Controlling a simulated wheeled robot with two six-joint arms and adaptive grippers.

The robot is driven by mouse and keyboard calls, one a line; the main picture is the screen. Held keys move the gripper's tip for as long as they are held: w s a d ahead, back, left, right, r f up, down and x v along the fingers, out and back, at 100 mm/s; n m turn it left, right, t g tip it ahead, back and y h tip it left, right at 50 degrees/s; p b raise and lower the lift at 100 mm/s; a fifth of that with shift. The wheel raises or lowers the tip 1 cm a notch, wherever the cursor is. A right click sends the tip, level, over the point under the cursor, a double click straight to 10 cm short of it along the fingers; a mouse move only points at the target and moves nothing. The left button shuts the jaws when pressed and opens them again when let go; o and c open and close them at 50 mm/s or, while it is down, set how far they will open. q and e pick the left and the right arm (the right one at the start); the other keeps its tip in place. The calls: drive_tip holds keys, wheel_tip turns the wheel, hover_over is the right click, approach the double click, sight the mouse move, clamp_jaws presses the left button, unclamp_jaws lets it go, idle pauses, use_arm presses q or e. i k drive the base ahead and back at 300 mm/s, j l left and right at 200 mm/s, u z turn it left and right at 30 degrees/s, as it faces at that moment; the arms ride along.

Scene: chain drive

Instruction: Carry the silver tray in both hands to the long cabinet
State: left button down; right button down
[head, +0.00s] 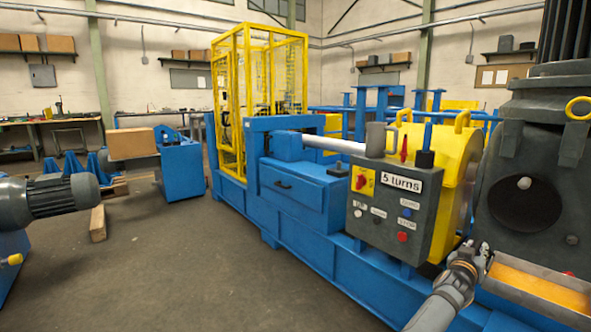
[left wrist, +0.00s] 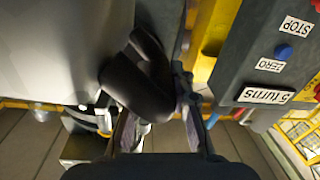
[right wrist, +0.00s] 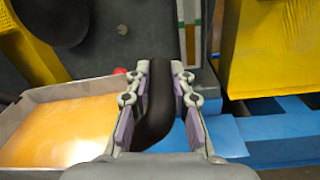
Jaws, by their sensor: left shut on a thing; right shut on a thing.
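The silver tray (head: 530,296) has grey walls and an orange-yellow inside; it is at the lower right of the head view, cut by the frame edge. It shows at the left of the right wrist view (right wrist: 75,88). My left gripper (head: 477,253) is at the tray's left end; in the left wrist view its fingers are shut on a black handle (left wrist: 150,82). My right gripper (right wrist: 160,78) is shut on another black handle (right wrist: 159,110) beside the tray, and is not seen in the head view. I cannot pick out the long cabinet for certain.
A blue machine with a grey control box (head: 388,215) stands close ahead, beside a yellow guard (head: 458,175). A dark grey motor housing (head: 530,180) is behind the tray. A grey motor (head: 45,203) is at left. Open floor (head: 180,265) lies between.

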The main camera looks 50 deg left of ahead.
sight(305, 167)
drive_tip(key=u, duration=1.3)
drive_tip(key=i+j, duration=0.2)
drive_tip(key=i, duration=0.3)
drive_tip(key=i+j+u, duration=0.1)
drive_tip(key=i+j, duration=0.15)
drive_tip(key=i, duration=0.25)
